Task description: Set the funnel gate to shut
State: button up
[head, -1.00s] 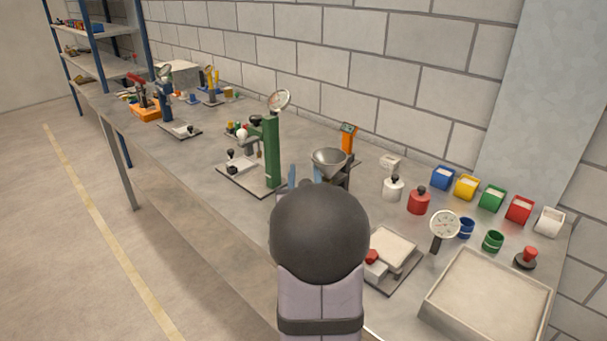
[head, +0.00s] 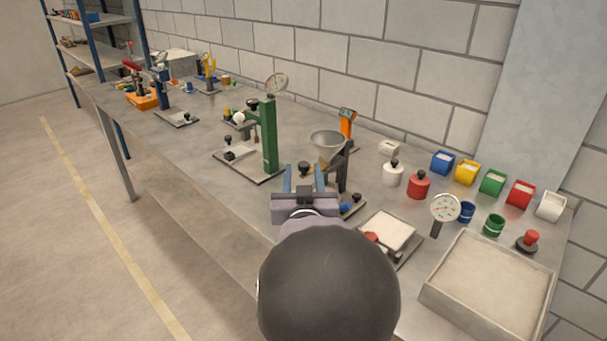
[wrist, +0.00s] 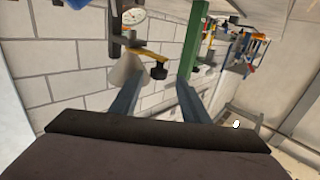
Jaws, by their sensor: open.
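The grey metal funnel (head: 327,140) stands on a dark stand (head: 342,168) in the middle of the bench. A black knob (head: 304,167) on a brass-coloured piece shows just left of the funnel. The wrist view shows the funnel (wrist: 125,67) and a brass-coloured bar (wrist: 140,52) running from near it to the black knob (wrist: 158,72). My gripper (head: 304,175) is open and empty, its two blue fingers pointing toward the knob. In the wrist view the knob appears between the fingertips (wrist: 161,80); whether it is actually between them or beyond is unclear. The gate itself is hidden.
A green column with a dial (head: 270,140) stands close to the left of my gripper. An orange device (head: 347,122) stands behind the funnel. A large sand tray (head: 425,292) fills the front right.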

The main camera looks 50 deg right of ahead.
jog(key=shift+a, duration=0.1)
jog(key=shift+r, duration=0.1)
jog(key=c, duration=0.9)
jog(key=w+r+m+h, duration=0.1)
jog(key=r+m, duration=0.1)
jog(key=w+r+m+h, duration=0.1)
jog(key=w+r+m, duration=0.1)
jog(key=w+d+r+m+g+h+p, duration=0.1)
jog(key=r+m+h, duration=0.1)
jog(key=shift+w+r+m, duration=0.2)
jog(key=shift+r+m, duration=0.2)
grip_shut()
jog(key=w+a+f+m+g+p, duration=0.1)
jog(key=a+f+m+g+p, duration=0.35)
jog(key=a+m+g, duration=1.45)
jog(key=d+m+t+p, duration=0.1)
jog(key=d, duration=0.4)
jog(key=s+d+f+m+t+p, duration=0.1)
jog(key=d+t, duration=0.1)
jog(key=d, duration=0.4)
jog(key=s+d+f+m+t+p, duration=0.1)
jog(key=d, duration=0.4)
jog(key=shift+d+f+t, duration=0.2)
jog(key=shift+f+t, duration=0.05)
jog(key=shift+t, duration=0.05)
